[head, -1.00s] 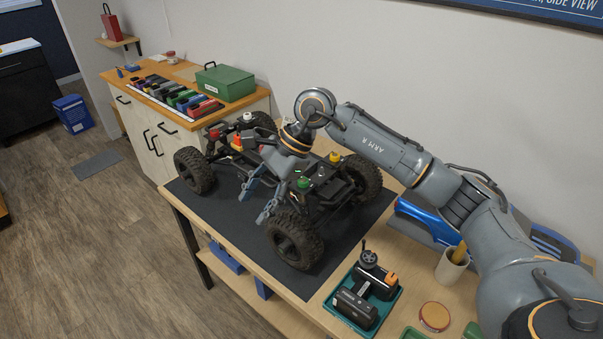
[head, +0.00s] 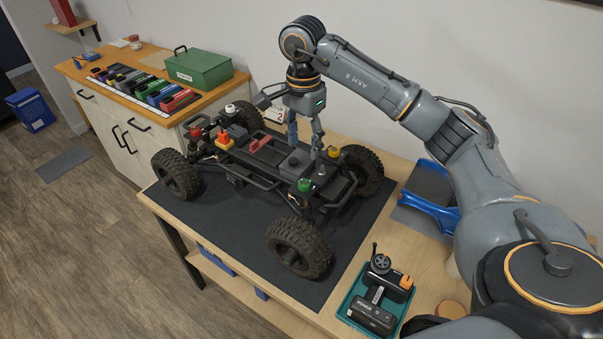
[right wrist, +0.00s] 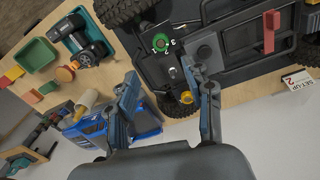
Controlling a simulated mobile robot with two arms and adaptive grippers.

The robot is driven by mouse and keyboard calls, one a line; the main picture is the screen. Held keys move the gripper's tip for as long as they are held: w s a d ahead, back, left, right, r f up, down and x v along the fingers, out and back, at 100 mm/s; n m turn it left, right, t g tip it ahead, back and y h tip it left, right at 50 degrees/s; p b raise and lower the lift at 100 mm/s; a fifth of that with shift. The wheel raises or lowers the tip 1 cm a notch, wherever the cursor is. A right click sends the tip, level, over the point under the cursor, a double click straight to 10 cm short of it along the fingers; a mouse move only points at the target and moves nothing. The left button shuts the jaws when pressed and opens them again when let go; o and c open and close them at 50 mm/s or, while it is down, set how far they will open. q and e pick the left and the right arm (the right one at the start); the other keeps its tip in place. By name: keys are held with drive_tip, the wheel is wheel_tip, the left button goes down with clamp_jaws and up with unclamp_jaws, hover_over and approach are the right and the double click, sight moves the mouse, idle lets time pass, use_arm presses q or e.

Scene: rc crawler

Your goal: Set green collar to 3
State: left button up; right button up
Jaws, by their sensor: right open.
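The green collar (head: 304,185) sits on the near end of the crawler's chassis (head: 262,160), by the front-right wheel. In the right wrist view the green collar (right wrist: 160,43) has small white digits beside it; I cannot tell which one it is set to. My right gripper (head: 305,147) points down above the chassis, behind and above the green collar, apart from it. Its fingers are spread and empty, and the wrist view shows the gripper (right wrist: 161,76) with the collar beyond the fingertips. My left gripper is not in view.
A yellow collar (head: 333,152) is close to the right finger. Red (head: 196,132), orange (head: 224,139) and white (head: 231,110) parts stand at the far end. A teal tray (head: 352,312) with a controller (head: 377,300) is at front right. A blue body shell (head: 428,210) lies right.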

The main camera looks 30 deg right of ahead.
drive_tip(key=p, duration=0.2)
hover_over(304, 183)
wheel_tip(304, 183, down, 6)
drive_tip(key=shift+r, duration=0.1)
wheel_tip(304, 183, down, 5)
drive_tip(key=shift+r+p, duration=0.1)
drive_tip(key=shift+p, duration=0.35)
drive_tip(key=shift+f, duration=0.3)
drive_tip(key=shift+w+f, duration=0.1)
drive_tip(key=shift+f, duration=0.1)
drive_tip(key=shift+c, duration=0.6)
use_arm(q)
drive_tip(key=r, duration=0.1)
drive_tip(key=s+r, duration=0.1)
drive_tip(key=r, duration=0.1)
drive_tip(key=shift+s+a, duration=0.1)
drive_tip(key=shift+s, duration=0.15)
use_arm(e)
clamp_jaws()
